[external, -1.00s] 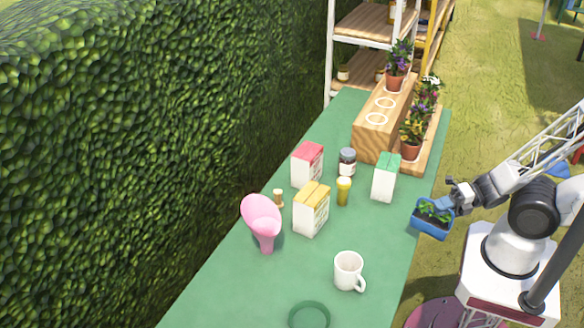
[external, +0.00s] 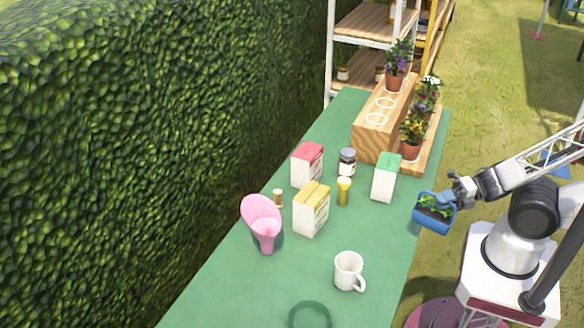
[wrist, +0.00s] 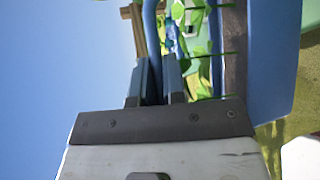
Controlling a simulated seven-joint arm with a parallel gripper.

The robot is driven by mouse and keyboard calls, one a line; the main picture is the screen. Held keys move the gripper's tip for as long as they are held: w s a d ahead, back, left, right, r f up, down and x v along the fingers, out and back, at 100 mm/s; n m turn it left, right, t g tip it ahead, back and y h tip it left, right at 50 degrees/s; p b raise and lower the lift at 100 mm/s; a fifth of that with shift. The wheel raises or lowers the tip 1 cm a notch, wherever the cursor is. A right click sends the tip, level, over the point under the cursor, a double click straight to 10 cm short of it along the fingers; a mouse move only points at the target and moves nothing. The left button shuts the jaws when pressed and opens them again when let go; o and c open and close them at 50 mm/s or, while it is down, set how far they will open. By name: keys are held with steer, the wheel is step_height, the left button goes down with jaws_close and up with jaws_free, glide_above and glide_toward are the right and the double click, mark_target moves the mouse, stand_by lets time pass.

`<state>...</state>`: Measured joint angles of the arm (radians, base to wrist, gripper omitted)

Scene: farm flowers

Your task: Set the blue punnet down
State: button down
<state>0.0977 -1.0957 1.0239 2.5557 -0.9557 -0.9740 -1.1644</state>
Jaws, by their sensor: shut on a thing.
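The blue punnet (external: 433,222) holds dark soil and green seedlings. It is in the air at the right edge of the green table (external: 240,292) in the external view. My gripper (external: 455,196) is shut on its rim on the far right side. In the wrist view my gripper's fingers (wrist: 158,78) close on the blue wall, and the punnet (wrist: 272,60) fills the right part. Its underside is hidden.
Several cartons, among them a green-topped carton (external: 385,177) and a yellow-topped carton (external: 311,208), stand mid-table. A white mug (external: 348,270), pink scoop (external: 262,220) and green ring (external: 309,315) are nearer. Flower pots (external: 411,150) line the back right.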

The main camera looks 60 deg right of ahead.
mark_target(432, 217)
steer(key=shift+r, duration=1.4)
steer(key=w+a+r+m+t+h, duration=0.2)
steer(key=w+a+r+h, duration=0.15)
steer(key=w+r, duration=0.95)
steer(key=w+a+m+t+h, duration=0.1)
steer(key=w+a+m+h, duration=0.1)
steer(key=w+a, duration=0.35)
steer(key=w+a+m+h, duration=0.1)
steer(key=w+a+h, duration=0.1)
steer(key=w, duration=0.7)
steer(key=w+a+f+m+h, duration=0.2)
steer(key=w+a+f, duration=0.1)
steer(key=a, duration=0.4)
steer(key=w+a+f+m+h, duration=0.2)
steer(key=w+a+f, duration=0.1)
steer(key=a, duration=0.3)
steer(key=a+f+m+h, duration=0.1)
steer(key=a+f+h, duration=0.2)
steer(key=a+f, duration=0.6)
step_height(432, 217, down, 3)
steer(key=shift+s+a+f+m, duration=0.1)
steer(key=shift+s+a+m, duration=0.15)
steer(key=shift+a+m, duration=0.15)
